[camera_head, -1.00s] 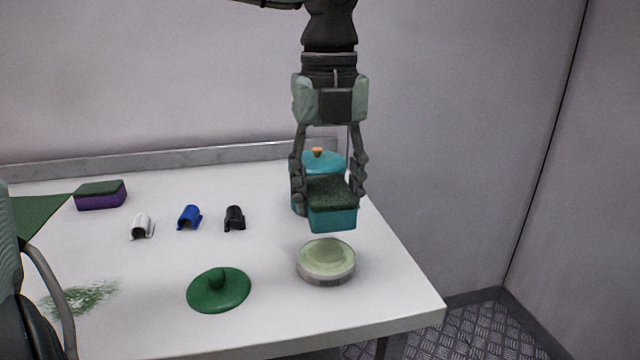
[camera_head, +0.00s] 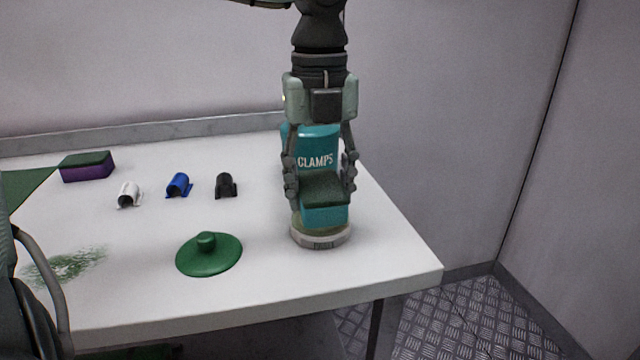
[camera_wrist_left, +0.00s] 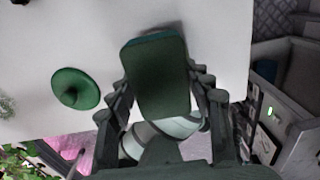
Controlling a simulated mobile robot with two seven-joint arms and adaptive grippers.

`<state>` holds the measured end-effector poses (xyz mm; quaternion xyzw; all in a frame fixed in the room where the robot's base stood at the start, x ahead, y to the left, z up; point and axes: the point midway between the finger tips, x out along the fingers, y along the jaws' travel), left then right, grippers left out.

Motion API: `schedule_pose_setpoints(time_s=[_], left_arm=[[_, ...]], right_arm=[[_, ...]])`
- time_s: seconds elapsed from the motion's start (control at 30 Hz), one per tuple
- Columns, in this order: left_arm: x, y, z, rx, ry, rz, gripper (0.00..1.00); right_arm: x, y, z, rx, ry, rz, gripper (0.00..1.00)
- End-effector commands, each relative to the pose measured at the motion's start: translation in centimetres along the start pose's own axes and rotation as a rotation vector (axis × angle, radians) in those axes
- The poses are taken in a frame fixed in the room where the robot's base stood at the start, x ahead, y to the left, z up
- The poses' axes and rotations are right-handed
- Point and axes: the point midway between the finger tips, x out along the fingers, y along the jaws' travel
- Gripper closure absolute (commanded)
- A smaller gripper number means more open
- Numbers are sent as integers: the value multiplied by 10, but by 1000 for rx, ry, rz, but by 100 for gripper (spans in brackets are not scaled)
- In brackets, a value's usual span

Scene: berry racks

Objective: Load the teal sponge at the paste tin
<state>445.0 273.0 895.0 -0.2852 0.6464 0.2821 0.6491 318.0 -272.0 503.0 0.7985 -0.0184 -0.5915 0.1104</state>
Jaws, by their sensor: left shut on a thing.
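The teal sponge (camera_head: 325,216) has a dark green scrub pad on top. My left gripper (camera_head: 320,190) is shut on it from both sides and holds it pad up. The round paste tin (camera_head: 320,240), pale and low, stands directly under the sponge on the table. The sponge's lower face is at the paste; whether it touches cannot be told for certain. In the left wrist view the sponge's pad (camera_wrist_left: 157,75) fills the space between the fingers and hides much of what lies below. My right gripper is not in view.
A teal canister marked CLAMPS (camera_head: 318,142) stands close behind the gripper. A green knobbed lid (camera_head: 209,256) lies left of the tin. White (camera_head: 129,195), blue (camera_head: 179,185) and black (camera_head: 226,186) clips and a purple sponge (camera_head: 88,168) lie farther left. A green smear marks the white table (camera_head: 260,312).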

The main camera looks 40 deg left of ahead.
Motion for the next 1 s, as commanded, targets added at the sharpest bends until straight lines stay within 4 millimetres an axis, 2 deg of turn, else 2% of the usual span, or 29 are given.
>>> schedule_pose_setpoints(time_s=[1.0], left_arm=[[6, 0, 0, -1, 1, 0, 73]], right_arm=[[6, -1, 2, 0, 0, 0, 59]])
